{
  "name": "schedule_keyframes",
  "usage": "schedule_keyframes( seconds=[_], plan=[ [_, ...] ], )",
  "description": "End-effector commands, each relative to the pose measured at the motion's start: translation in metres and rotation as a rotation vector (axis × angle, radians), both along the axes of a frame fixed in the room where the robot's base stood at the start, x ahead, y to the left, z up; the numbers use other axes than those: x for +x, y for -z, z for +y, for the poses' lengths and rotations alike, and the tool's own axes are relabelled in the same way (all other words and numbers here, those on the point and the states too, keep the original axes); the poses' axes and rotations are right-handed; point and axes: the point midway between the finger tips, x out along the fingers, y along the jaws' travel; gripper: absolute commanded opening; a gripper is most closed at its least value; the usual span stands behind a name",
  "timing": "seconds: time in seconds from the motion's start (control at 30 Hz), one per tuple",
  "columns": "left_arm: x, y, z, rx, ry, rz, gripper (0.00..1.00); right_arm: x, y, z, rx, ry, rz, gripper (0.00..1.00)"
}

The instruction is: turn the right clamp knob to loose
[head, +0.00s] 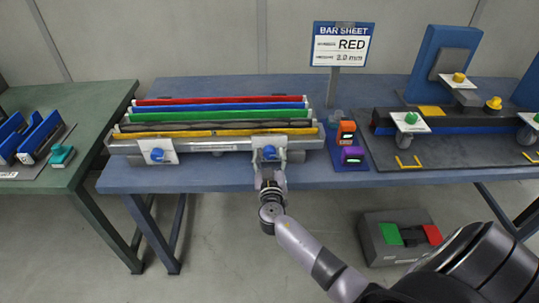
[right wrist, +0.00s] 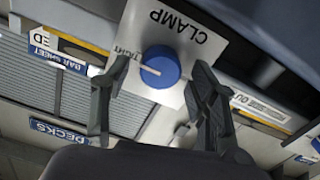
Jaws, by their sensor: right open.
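The right clamp knob (head: 269,153) is blue, on a white plate at the right end of the bar rack's front. In the right wrist view the knob (right wrist: 160,67) has a white pointer line directed at the word TIGHT. Its plate (right wrist: 185,28) reads CLAMP. My right gripper (head: 269,165) is open at the knob. In the right wrist view its fingers (right wrist: 158,85) stand on either side of the knob, with gaps visible; contact cannot be made out. My left gripper is not in view.
The rack holds red, blue, green, black and yellow bars (head: 215,133). A left clamp knob (head: 157,155) sits on the same rack. Orange and purple devices (head: 347,132) stand just right of it. A sign reading RED (head: 342,44) stands behind. A black fixture (head: 440,125) is farther right.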

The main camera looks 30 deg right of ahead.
Motion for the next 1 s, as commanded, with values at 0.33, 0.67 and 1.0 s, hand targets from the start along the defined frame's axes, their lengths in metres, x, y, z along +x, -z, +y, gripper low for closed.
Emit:
schedule_keyframes(
  seconds=[0.33, 0.67, 1.0],
  plan=[
    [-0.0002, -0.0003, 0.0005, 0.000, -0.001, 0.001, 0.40, 0.0024, 0.0003, -0.0016, 0.000, 0.000, 0.000, 0.52],
    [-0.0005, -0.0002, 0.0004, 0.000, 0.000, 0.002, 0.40, 0.0022, 0.0003, -0.0014, -0.001, -0.001, 0.001, 0.30],
    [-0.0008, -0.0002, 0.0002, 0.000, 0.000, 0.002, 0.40, 0.0022, 0.0003, -0.0013, -0.001, -0.001, 0.001, 0.07]
  ],
)
